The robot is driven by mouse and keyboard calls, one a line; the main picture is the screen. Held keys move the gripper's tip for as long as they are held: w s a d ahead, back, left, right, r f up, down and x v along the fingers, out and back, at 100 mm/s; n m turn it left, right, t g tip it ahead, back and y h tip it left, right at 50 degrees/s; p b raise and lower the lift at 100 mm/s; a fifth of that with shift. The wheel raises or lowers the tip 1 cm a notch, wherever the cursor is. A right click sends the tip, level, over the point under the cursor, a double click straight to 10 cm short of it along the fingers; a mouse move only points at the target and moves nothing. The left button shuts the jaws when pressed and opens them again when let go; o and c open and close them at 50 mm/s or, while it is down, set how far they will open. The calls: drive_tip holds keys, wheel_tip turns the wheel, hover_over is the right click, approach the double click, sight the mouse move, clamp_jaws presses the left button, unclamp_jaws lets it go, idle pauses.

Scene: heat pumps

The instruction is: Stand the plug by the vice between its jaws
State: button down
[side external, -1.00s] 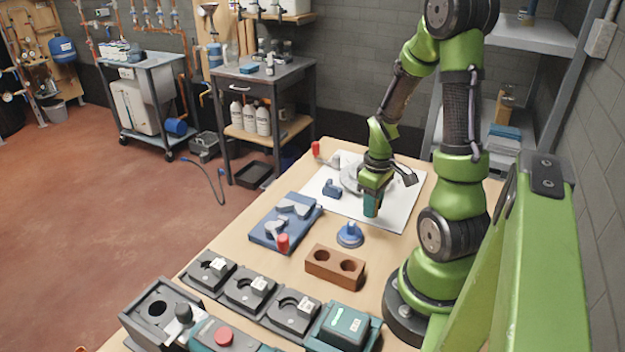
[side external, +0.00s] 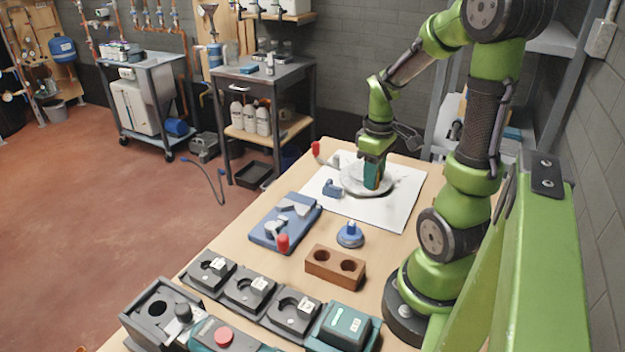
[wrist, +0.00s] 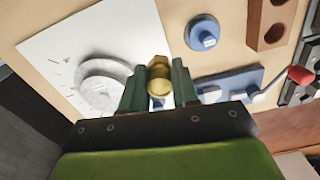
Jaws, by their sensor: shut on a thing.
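My gripper (side external: 372,184) has teal fingers and hangs over the white sheet. In the wrist view its fingers (wrist: 158,82) are shut on a brass plug (wrist: 159,70) with a hexagonal part. The plug cannot be made out in the side view. The blue vice (side external: 268,238) lies on the bench left of the gripper, with grey jaw pieces and a red-ended handle (side external: 282,243). The vice also shows in the wrist view (wrist: 240,80), right of the held plug and apart from it. Part of it is hidden behind the gripper.
A grey round piece (side external: 352,180) rests on the white sheet (side external: 395,215) under the gripper. A round blue piece (side external: 350,236) and a brown two-hole block (side external: 335,266) stand nearer. Dark holders (side external: 250,288) line the front.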

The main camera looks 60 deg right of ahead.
drive_tip(key=w+a+r+n, duration=0.1)
drive_tip(key=w+a+n, duration=0.2)
drive_tip(key=w, duration=0.5)
drive_tip(key=w+a+r+n, duration=0.1)
drive_tip(key=w+a+n, duration=0.1)
drive_tip(key=w+a, duration=0.4)
drive_tip(key=shift+w+a+r+n, duration=0.15)
drive_tip(key=shift+w+r+n, duration=0.25)
drive_tip(key=shift+w, duration=1.15)
drive_tip(key=shift+f, duration=0.15)
drive_tip(key=shift+f, duration=2.85)
drive_tip(key=shift+f, duration=2.15)
drive_tip(key=c, duration=0.8)
unclamp_jaws()
